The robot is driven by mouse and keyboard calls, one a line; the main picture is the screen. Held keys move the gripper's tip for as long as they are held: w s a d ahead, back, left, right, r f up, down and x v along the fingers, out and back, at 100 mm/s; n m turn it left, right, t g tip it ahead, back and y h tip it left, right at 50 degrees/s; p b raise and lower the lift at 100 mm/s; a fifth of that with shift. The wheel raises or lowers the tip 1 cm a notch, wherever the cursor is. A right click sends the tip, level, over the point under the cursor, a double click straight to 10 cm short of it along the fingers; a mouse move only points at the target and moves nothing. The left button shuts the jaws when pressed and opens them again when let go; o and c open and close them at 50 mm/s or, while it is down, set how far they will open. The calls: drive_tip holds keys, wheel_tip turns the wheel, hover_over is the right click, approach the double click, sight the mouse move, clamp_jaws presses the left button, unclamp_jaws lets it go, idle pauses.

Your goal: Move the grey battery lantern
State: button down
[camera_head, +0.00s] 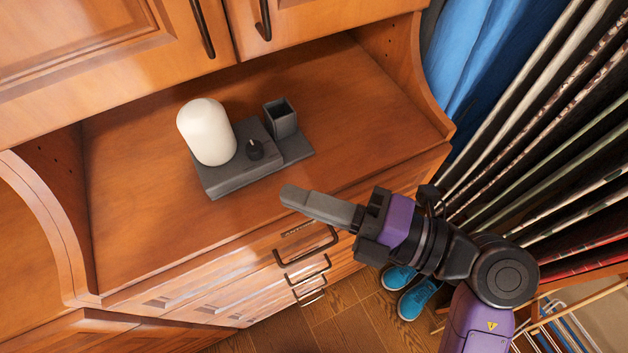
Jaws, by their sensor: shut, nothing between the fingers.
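The only lantern-like thing in view is a grey unit (240,176) on the wooden cabinet shelf.
The wooden shelf (130,220) is clear around the unit. Cabinet doors (100,45) overhang its back, and curved side panels (415,75) bound it. Drawers with dark handles (307,250) are below. Hanging clothes (545,130) crowd the right; blue shoes (415,298) are on the floor.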

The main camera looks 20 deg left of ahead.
drive_tip(key=p, duration=0.1)
approach(223, 153)
drive_tip(key=s+a, duration=0.3)
drive_tip(key=shift+a+r, duration=0.1)
drive_tip(key=shift+a, duration=0.2)
drive_tip(key=shift+w+a+p, duration=0.35)
drive_tip(key=shift+w+a, duration=0.5)
drive_tip(key=shift+w, duration=0.1)
drive_tip(key=shift+w+a, duration=0.45)
drive_tip(key=shift+a, duration=0.05)
